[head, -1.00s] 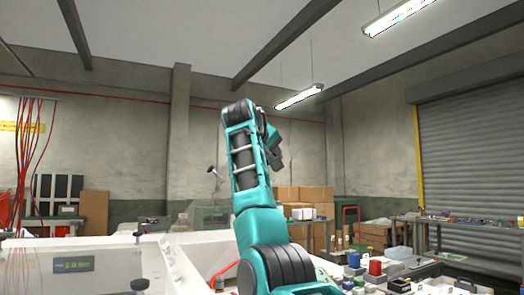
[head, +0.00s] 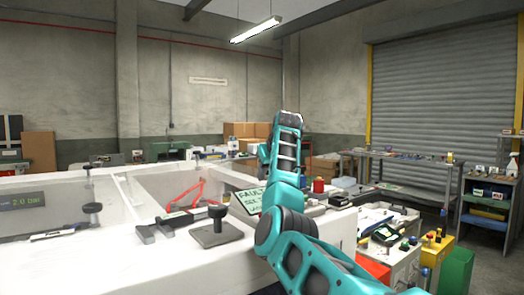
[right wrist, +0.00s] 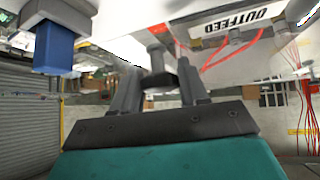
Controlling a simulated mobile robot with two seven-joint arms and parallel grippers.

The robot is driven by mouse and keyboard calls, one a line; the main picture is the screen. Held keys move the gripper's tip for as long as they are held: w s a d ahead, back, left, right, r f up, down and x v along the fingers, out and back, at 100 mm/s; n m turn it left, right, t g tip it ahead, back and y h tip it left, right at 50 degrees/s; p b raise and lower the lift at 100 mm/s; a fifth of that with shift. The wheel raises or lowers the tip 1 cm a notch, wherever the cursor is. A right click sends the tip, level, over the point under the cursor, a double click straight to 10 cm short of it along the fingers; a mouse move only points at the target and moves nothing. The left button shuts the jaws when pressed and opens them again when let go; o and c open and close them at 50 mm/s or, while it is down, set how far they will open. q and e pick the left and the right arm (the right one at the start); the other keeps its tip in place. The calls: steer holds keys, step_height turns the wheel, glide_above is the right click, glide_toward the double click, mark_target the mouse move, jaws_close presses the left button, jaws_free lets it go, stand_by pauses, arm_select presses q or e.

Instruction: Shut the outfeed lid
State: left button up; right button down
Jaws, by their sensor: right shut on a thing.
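My right gripper (right wrist: 158,85) shows in the right wrist view, with its two grey fingers on either side of a dark knob-like handle (right wrist: 156,56), shut on it. Beyond it, a white panel carries a label reading OUTFEED (right wrist: 237,17). In the head view my right arm rises from the bottom right, and its forearm hides most of the gripper. The white machine (head: 110,260) has an open-topped bay with a red hose (head: 188,193) in it. Which part is the outfeed lid, and its angle, I cannot tell. My left gripper is not in view.
A dark knob on a plate (head: 216,225) and another black knob (head: 92,209) stand on the machine. A fault sign (head: 248,200) is beside my arm. A cluttered worktop (head: 385,225), yellow box (head: 438,250) and green bin (head: 456,270) stand at right.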

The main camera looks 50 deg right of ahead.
steer(key=f, duration=0.2)
steer(key=shift+s+d+f+y, duration=0.1)
steer(key=shift+d+f+y, duration=0.1)
steer(key=shift+f+y, duration=0.1)
steer(key=shift+f, duration=0.3)
steer(key=shift+a, duration=0.1)
steer(key=c, duration=0.7)
jaws_free()
steer(key=shift+o, duration=0.2)
steer(key=shift+s+r, duration=0.3)
steer(key=shift+r, duration=0.15)
steer(key=b+v, duration=0.1)
steer(key=v, duration=1.1)
